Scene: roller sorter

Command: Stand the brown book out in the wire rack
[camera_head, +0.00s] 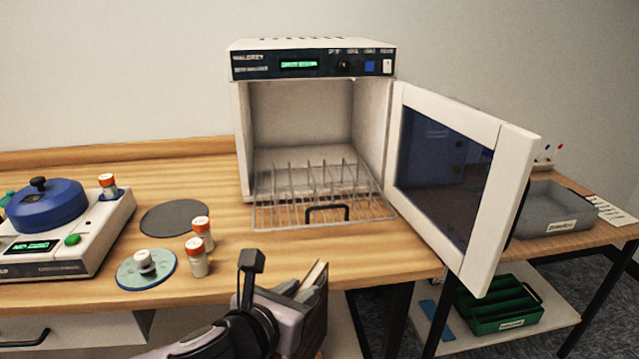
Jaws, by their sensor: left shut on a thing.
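The wire rack (378,207) sits at the front of the open white cabinet (242,150), reaching out over the bench, with upright wire dividers and a black handle at its front. My left gripper (303,291) is at the bottom middle, in front of the bench edge and below the rack. It is shut on a thin item with a pale edge (316,273), which looks like the brown book. Most of that item is hidden by the gripper, so its cover cannot be made out clearly. No book stands in the rack. My right gripper is out of view.
The cabinet door (450,165) stands open to the right of the rack. Orange-capped bottles (198,262), a round dark mat (174,217) and a blue-lidded device (60,240) are on the left. A grey tray (550,207) and green crate (500,307) are at right.

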